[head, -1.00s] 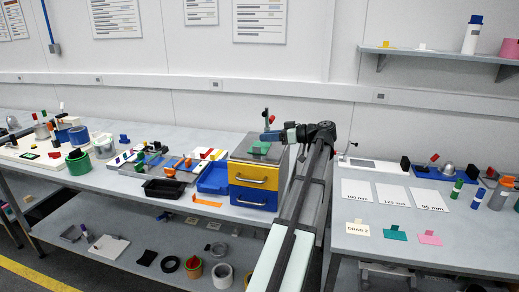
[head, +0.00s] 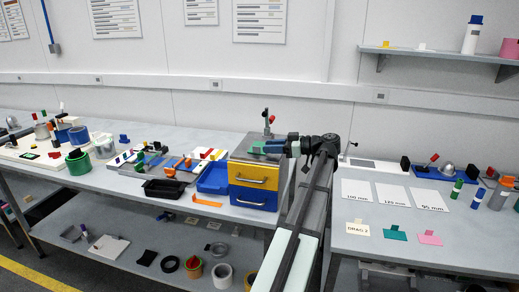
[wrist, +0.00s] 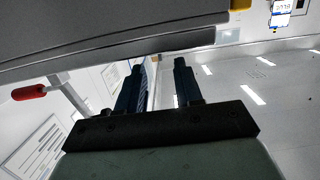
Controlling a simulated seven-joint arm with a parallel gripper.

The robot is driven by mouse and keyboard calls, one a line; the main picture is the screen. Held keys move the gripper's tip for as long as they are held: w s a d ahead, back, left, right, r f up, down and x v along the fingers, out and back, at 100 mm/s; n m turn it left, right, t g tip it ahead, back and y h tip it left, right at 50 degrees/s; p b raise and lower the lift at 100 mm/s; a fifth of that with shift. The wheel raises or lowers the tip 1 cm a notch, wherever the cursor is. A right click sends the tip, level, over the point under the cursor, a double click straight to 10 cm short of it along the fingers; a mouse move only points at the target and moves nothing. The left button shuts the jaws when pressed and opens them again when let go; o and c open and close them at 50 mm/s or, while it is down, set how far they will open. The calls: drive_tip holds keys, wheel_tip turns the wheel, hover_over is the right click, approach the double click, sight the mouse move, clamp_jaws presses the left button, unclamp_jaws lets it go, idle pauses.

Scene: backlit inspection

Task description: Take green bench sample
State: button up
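A green piece (head: 257,151) lies on the grey plate on top of the drawer unit (head: 256,181) and is now mostly hidden by my gripper (head: 262,146). My gripper reaches in low from the right, at the piece. In the wrist view the two fingers (wrist: 158,72) stand apart with a clear gap between them. No green piece shows between them there, so I cannot tell whether they touch it. A teal-green tabbed sheet (head: 395,233) lies on the right bench, well away from my gripper.
A stand with a red knob (head: 271,119) rises behind my gripper; its red handle (wrist: 29,92) also shows in the wrist view. A blue tray (head: 214,179) is left of the drawers. Cream (head: 357,229) and pink (head: 430,238) tabbed sheets flank the teal one.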

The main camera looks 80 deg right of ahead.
sight(256, 147)
drive_tip(key=shift+w+f, duration=0.2)
drive_tip(key=shift+w, duration=1.3)
drive_tip(key=shift+w+f, duration=0.2)
drive_tip(key=shift+w, duration=1.25)
clamp_jaws()
